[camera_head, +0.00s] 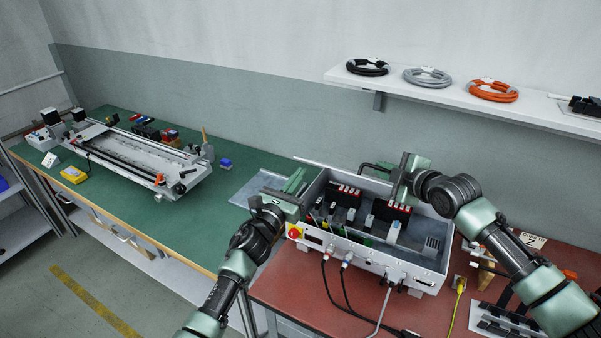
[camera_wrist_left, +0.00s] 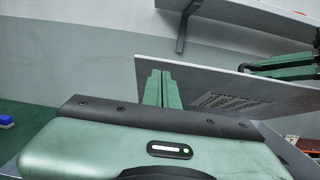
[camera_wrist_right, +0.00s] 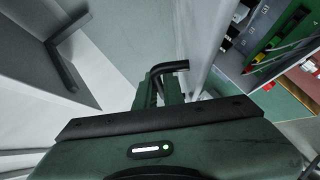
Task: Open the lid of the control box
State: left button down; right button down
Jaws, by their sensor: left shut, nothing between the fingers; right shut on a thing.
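The control box (camera_head: 428,262) is a light grey case on the red-brown table, its interior visible from above. Its lid stands raised at the back, nearly edge-on in the head view; in the left wrist view it is a grey panel (camera_wrist_left: 200,78) with vent slots, and in the right wrist view a pale edge (camera_wrist_right: 207,50). A black bent handle (camera_wrist_right: 168,67) is on the lid. My right gripper (camera_wrist_right: 160,92) is shut on the handle. My left gripper (camera_head: 296,180) is shut and empty at the box's back left corner; its fingers show in the left wrist view (camera_wrist_left: 161,88).
A wall shelf (camera_head: 445,97) with coiled cables is above and behind the box. A green bench (camera_head: 130,225) with a gantry (camera_head: 135,160) is on the left. Cables (camera_head: 343,290) hang from the box front. A yellow cable (camera_head: 455,305) and tools lie at right.

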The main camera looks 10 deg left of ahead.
pick_arm(q)
jog(key=shift+w+d+r, duration=0.15)
jog(key=shift+w+r, duration=0.2)
jog(key=shift+r, duration=0.2)
